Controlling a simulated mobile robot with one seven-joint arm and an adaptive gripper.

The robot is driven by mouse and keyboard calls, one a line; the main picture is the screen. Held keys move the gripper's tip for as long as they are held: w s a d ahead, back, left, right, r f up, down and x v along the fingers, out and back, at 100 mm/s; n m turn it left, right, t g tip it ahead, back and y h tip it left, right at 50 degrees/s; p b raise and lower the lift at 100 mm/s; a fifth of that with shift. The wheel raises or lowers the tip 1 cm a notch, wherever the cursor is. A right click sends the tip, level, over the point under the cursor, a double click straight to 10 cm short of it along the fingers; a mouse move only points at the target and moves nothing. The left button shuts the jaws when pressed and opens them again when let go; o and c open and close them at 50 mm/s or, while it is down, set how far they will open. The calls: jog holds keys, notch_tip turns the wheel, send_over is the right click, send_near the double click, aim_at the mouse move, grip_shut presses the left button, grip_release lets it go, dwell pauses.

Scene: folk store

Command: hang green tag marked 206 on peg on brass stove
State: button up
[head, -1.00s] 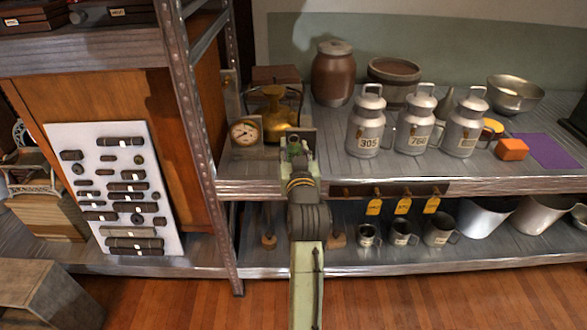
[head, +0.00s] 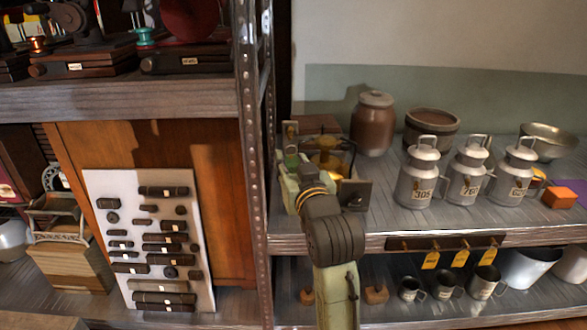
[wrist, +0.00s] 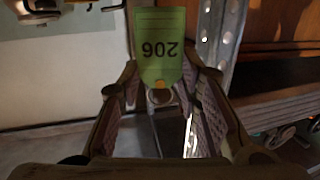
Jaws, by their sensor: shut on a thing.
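The green tag marked 206 (wrist: 160,45) shows upside down in the wrist view. My gripper (wrist: 160,88) is shut on its narrow end, where a small orange spot shows. The brass stove (head: 328,158) stands on the upper shelf at its left end in the head view. My gripper (head: 297,172) is in front of it and a little left in that view, and my arm and gripper cover part of it. I cannot make out its peg, nor tell whether the tag touches the stove.
Numbered milk cans (head: 418,178) and a brown jar (head: 373,124) stand right of the stove. A metal shelf post (head: 254,130) rises close on the left. Yellow tags (head: 460,258) hang from a rail (head: 405,243) on the shelf edge. A white panel (head: 105,220) leans left.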

jog(key=shift+a+r, duration=0.1)
jog(key=shift+a, duration=0.05)
jog(key=shift+w+f+b, duration=0.15)
jog(key=shift+w+f, duration=0.05)
jog(key=shift+w, duration=1.05)
jog(key=shift+w+f+b, duration=0.15)
jog(key=shift+w+f, duration=0.05)
jog(key=shift+w, duration=1)
jog(key=shift+w+f+b, duration=0.15)
jog(key=shift+w+f, duration=0.05)
jog(key=shift+w, duration=1.05)
jog(key=o, duration=1.2)
jog(key=shift+s, duration=0.15)
